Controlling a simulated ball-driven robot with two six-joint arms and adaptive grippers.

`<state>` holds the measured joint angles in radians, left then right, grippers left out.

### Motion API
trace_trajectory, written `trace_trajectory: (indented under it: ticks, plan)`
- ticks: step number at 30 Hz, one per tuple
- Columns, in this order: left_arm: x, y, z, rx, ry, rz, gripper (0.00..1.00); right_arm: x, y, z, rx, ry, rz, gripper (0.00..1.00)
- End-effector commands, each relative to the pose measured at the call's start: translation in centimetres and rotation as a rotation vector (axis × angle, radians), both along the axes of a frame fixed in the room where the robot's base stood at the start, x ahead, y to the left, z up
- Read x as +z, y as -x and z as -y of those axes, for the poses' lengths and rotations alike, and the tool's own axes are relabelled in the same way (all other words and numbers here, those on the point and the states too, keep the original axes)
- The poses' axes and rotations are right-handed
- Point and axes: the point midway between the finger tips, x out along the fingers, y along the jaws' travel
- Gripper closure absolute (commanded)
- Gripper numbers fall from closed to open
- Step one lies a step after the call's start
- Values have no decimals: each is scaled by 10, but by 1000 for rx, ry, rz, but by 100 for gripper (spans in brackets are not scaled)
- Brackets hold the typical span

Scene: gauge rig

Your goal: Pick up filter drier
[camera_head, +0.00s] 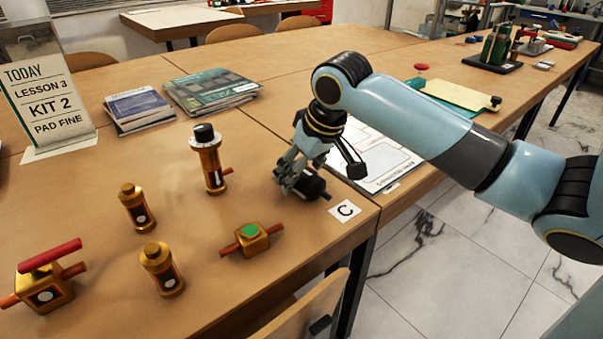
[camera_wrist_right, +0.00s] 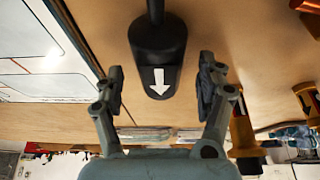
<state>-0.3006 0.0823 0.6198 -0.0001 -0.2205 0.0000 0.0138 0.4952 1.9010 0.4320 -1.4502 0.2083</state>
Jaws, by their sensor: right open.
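The filter drier appears to be the black cylinder (camera_head: 314,188) lying near the table corner beside a white card marked C (camera_head: 345,210). In the right wrist view the black cylinder (camera_wrist_right: 157,48) shows a white arrow label and a thin dark stub at its far end. My right gripper (camera_head: 318,168) is over it in the head view and partly hides it. In the wrist view its open fingers (camera_wrist_right: 160,82) stand either side of the cylinder's near end, with gaps on both sides. My left gripper is not in view.
Brass fittings stand to the left: a red-handled valve (camera_head: 47,283), a green-topped block (camera_head: 252,238), a tall black-capped one (camera_head: 208,162) and two small cylinders (camera_head: 137,208) (camera_head: 161,268). Books (camera_head: 210,91) and a sign (camera_head: 44,92) are farther back. A printed sheet (camera_head: 378,152) lies behind the gripper.

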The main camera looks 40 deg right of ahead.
Motion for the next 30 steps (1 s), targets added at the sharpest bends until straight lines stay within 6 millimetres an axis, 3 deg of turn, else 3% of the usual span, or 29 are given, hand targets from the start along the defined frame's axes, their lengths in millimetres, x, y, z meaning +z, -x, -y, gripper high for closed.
trace_trajectory:
  ticks: [30]
  plan:
    - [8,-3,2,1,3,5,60,-6,-1,0,0,1,0,27]
